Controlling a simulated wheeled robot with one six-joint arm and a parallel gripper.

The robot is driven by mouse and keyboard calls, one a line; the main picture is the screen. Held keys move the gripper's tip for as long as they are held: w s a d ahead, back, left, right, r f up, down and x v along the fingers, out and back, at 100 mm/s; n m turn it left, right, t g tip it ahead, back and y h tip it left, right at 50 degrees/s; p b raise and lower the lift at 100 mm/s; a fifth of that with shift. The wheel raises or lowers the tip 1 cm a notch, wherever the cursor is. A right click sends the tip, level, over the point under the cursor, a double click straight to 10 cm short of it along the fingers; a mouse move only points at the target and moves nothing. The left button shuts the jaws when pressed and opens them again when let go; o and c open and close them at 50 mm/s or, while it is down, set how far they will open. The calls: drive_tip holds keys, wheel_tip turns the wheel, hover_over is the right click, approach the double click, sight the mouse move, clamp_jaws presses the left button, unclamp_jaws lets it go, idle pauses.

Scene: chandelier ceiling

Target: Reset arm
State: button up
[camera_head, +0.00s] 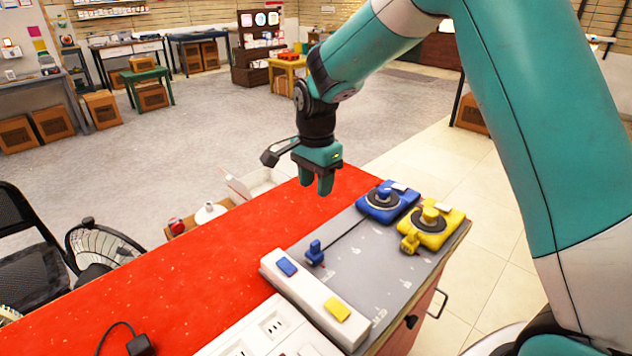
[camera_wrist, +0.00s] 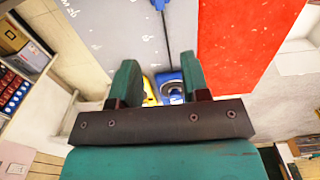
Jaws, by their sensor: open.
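My gripper (camera_head: 316,186) hangs from the teal arm above the red tabletop, pointing down, with its fingers apart and nothing between them. In the wrist view my gripper (camera_wrist: 156,78) also shows open, with two teal fingers over the far part of the table. The arm is bent, with its upper links filling the right side of the head view.
Below stand a red table (camera_head: 150,285) and a grey board (camera_head: 365,275) with a blue device (camera_head: 388,205), a yellow device (camera_head: 432,222) and a small blue piece (camera_head: 315,254). A white block (camera_head: 300,290) carries blue and yellow buttons. Open floor lies beyond.

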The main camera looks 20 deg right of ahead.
drive_tip(key=shift+s, duration=0.1)
drive_tip(key=s+a+r+n+y, duration=0.1)
drive_tip(key=s+a+r+n, duration=0.1)
drive_tip(key=s+n, duration=0.5)
drive_tip(key=s+a+r+n+y, duration=0.1)
drive_tip(key=s+a+r+n, duration=0.2)
drive_tip(key=s, duration=0.9)
drive_tip(key=s+a+r+n+y, duration=0.2)
drive_tip(key=s+r+n, duration=0.3)
drive_tip(key=s+n, duration=0.5)
drive_tip(key=shift+s+a+n, duration=0.15)
drive_tip(key=shift+a+n, duration=0.15)
drive_tip(key=shift+r, duration=0.1)
